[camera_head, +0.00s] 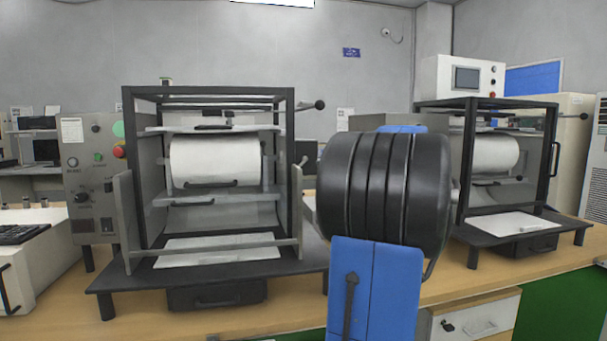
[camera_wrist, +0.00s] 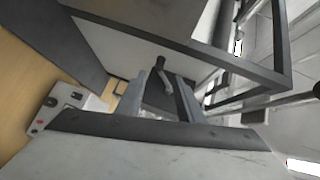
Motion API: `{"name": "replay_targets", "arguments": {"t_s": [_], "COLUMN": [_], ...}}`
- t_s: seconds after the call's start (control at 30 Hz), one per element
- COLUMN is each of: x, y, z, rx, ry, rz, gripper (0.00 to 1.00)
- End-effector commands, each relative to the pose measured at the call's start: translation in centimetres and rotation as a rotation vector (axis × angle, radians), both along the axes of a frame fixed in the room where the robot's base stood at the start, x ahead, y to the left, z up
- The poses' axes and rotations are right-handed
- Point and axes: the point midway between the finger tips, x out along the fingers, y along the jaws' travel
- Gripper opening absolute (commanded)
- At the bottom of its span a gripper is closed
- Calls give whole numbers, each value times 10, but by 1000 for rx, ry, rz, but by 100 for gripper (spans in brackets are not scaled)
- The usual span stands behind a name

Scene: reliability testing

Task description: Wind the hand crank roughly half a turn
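The hand crank (camera_wrist: 160,64) shows in the wrist view as a dark bent arm with a rounded knob, on the side of a black-framed machine. In the head view, a small dark handle (camera_head: 303,161) on the right side of the left machine (camera_head: 130,190) looks like the same crank, partly seen. My gripper (camera_wrist: 160,88) is open in the wrist view. Its two grey fingers stand apart on either side of the crank. I cannot tell whether either finger touches it. In the head view my own arm hides the gripper.
A rod with a black knob (camera_head: 319,104) sticks out from the machine's upper right, above the crank. A control box (camera_head: 90,180) stands at its left. A similar machine (camera_head: 512,170) stands to the right on the wooden bench (camera_head: 200,322).

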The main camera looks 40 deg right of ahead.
Motion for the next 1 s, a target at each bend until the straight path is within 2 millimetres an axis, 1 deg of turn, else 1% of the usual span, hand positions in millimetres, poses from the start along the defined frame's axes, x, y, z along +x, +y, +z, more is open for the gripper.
{"name": "replay_targets", "arguments": {"t_s": [0.1,0.3,0.5,0.7,1.0], "x": [19,49,74,85,87], "y": [5,12,17,19,20], "z": [-3,-9,-13,-15,-15], "rx": [0,0,0,0,0], "ry": [1,1,0,0,0], "rz": [3,3,2,0,0], "gripper": [34,34,34,34,34]}}
